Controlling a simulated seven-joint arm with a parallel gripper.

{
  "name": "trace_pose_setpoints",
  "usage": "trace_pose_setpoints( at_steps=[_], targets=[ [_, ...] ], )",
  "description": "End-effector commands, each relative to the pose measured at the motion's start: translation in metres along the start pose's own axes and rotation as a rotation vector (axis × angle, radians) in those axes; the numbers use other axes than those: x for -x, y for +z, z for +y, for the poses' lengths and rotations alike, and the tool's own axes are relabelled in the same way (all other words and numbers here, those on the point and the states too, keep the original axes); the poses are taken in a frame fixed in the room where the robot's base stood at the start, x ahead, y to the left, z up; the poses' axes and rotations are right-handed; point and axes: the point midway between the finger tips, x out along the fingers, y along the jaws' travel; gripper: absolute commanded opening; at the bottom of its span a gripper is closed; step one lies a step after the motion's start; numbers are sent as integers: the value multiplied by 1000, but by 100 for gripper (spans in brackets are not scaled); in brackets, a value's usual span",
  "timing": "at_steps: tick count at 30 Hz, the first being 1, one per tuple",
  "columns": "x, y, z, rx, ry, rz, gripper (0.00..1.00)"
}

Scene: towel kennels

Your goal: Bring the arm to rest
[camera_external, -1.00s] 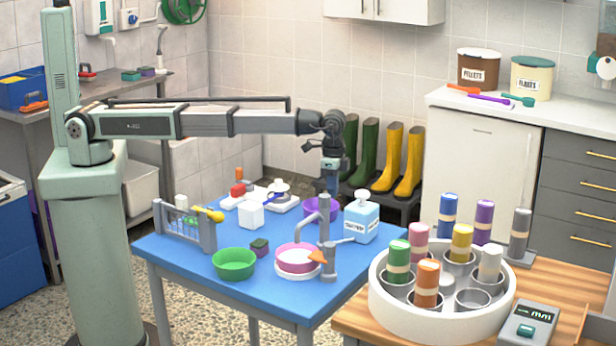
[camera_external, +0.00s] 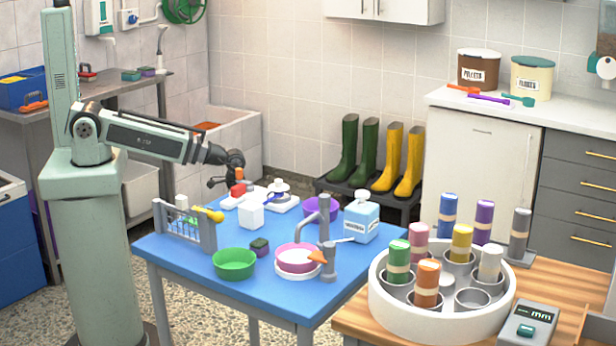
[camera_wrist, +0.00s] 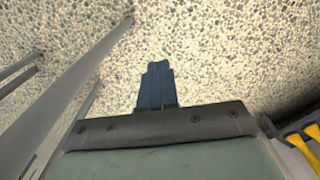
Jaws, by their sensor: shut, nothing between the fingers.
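My gripper (camera_wrist: 157,82) shows in the wrist view as dark blue fingers pressed together, with nothing between them and speckled floor behind. In the external view my arm is folded back, its end near the far left part of the blue table (camera_external: 190,262). The fingers are too small there to make out clearly.
The table holds a grey rack (camera_external: 185,225), a green bowl (camera_external: 234,264), a pink bowl (camera_external: 297,258), a purple bowl (camera_external: 320,209) and a soap bottle (camera_external: 361,221). Boots (camera_external: 386,158) stand behind. A white round carousel (camera_external: 437,318) with coloured tubes stands at right.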

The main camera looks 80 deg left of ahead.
Motion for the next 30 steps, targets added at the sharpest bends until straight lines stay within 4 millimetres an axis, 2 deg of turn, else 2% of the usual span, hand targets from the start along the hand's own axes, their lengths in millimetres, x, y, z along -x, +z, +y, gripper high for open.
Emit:
trace_pose_setpoints(
  at_steps=[5,11,21,30],
  targets=[
    [-29,22,1,-3,0,-61,0],
    [-66,60,1,-4,0,-146,0],
    [-130,142,1,-6,-1,-316,0],
    [-173,220,1,-7,-1,-461,0]
  ],
)
